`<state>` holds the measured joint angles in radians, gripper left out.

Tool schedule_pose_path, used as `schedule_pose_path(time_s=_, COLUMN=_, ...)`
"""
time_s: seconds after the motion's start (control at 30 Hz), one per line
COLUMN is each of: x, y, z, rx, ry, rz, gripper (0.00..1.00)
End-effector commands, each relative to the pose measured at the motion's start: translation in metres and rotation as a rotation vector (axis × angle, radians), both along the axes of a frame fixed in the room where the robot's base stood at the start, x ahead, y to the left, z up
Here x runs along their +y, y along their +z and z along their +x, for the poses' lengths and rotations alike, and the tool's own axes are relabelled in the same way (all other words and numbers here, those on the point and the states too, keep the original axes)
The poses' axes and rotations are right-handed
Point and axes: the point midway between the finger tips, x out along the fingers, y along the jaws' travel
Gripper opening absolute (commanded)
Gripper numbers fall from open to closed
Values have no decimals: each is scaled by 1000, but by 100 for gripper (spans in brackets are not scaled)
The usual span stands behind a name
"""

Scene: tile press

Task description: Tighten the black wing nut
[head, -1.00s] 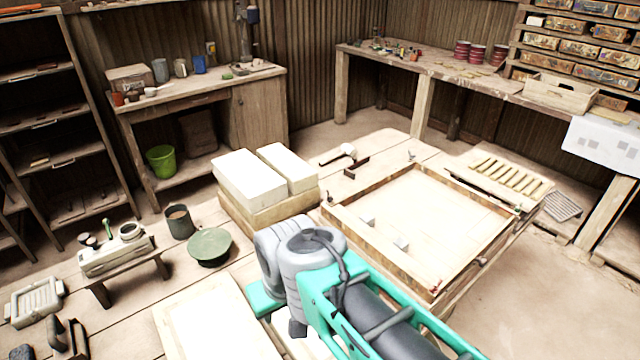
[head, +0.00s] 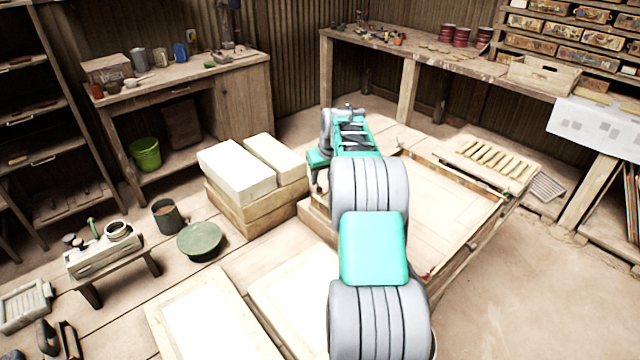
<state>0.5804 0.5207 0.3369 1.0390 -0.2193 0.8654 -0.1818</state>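The wooden tile press frame (head: 484,229) lies on the table right of centre, with a pale panel inside it. Small fittings show at its corners: a red one (head: 430,273) at the near corner and a small greenish one (head: 514,198) at the right corner. I cannot make out which fitting is the black wing nut; my arm covers much of the frame's left side. My gripper (head: 317,188) points down near the frame's left corner, beside the stacked blocks. Its fingers are too small and dark to tell whether they are open or shut.
White blocks (head: 238,172) on a wooden base stand left of my gripper. A green round lid (head: 199,239), a dark pot (head: 167,216) and a small bench (head: 105,258) are further left. A slatted tray (head: 497,160) lies behind the frame. Open floor is at the right.

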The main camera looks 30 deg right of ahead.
Motion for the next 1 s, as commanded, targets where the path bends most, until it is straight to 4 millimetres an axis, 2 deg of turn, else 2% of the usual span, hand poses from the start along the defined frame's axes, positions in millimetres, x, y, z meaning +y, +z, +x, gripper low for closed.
schedule_pose_path(time_s=0.1, x=-2, y=-22, z=8, rx=4, ry=-1, rz=2, gripper=38)
schedule_pose_path(time_s=0.23, x=-3, y=-38, z=16, rx=1, ry=0, rz=0, gripper=38)
schedule_pose_path(time_s=0.57, x=-4, y=-45, z=19, rx=0, ry=0, rz=-1, gripper=37)
schedule_pose_path(time_s=1.0, x=-3, y=-45, z=19, rx=0, ry=0, rz=-1, gripper=1)
